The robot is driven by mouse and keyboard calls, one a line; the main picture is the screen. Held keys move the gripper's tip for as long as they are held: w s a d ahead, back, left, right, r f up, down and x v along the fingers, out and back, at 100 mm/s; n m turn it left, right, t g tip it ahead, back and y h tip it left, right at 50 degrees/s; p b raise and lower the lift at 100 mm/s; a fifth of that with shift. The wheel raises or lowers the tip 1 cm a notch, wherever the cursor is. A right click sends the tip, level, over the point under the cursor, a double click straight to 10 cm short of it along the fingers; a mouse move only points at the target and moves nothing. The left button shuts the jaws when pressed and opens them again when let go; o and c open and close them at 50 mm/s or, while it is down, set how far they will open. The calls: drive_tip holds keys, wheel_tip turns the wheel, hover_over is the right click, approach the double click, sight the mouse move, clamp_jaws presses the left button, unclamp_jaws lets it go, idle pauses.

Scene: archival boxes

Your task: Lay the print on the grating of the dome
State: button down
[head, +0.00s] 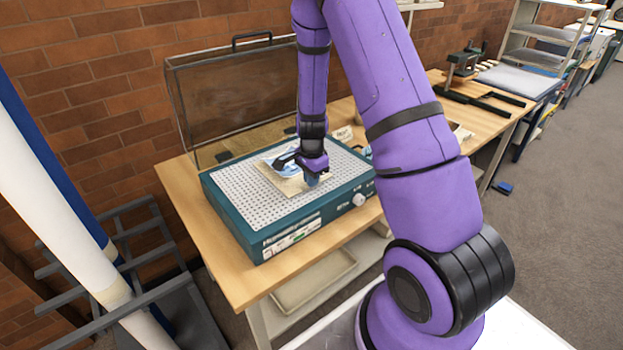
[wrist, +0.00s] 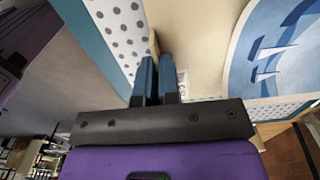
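The print (head: 285,180), a tan sheet with a blue and white picture, is over the perforated grating (head: 235,205) on top of the teal dome unit (head: 250,235). The wrist view shows its tan margin and blue picture (wrist: 275,55) close up, with grey-dotted white grating (wrist: 122,35) beside it. My gripper (head: 312,180) is at the print's near right edge. In the wrist view its blue fingers (wrist: 157,78) are close together, with the print's edge running between them. The print looks flat; I cannot tell whether it fully touches the grating. The clear lid (head: 225,95) stands open behind.
The unit stands on a wooden table (head: 185,180) against a brick wall. A tray (head: 315,280) is on the shelf below. A grey rack and tall rolls (head: 60,170) stand at the left. Frames and a press (head: 462,65) are on the table's far right.

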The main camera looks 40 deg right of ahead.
drive_tip(key=shift+f, duration=0.1)
drive_tip(key=c, duration=1.3)
unclamp_jaws()
drive_tip(key=shift+c, duration=0.2)
drive_tip(key=s+a+r+n+t, duration=0.1)
drive_tip(key=s+a+r+n, duration=0.1)
drive_tip(key=r, duration=0.9)
drive_tip(key=s+a+r+n, duration=0.2)
drive_tip(key=r, duration=0.9)
drive_tip(key=s+a+r+n+t, duration=0.2)
drive_tip(key=s+a+r+n, duration=0.2)
drive_tip(key=s, duration=0.7)
drive_tip(key=s+a+r+n+t, duration=0.2)
drive_tip(key=s+a+r+n, duration=0.3)
drive_tip(key=s+r+n, duration=0.4)
drive_tip(key=shift+s+r+n, duration=0.3)
drive_tip(key=shift+s+r, duration=1)
drive_tip(key=shift+r, duration=0.3)
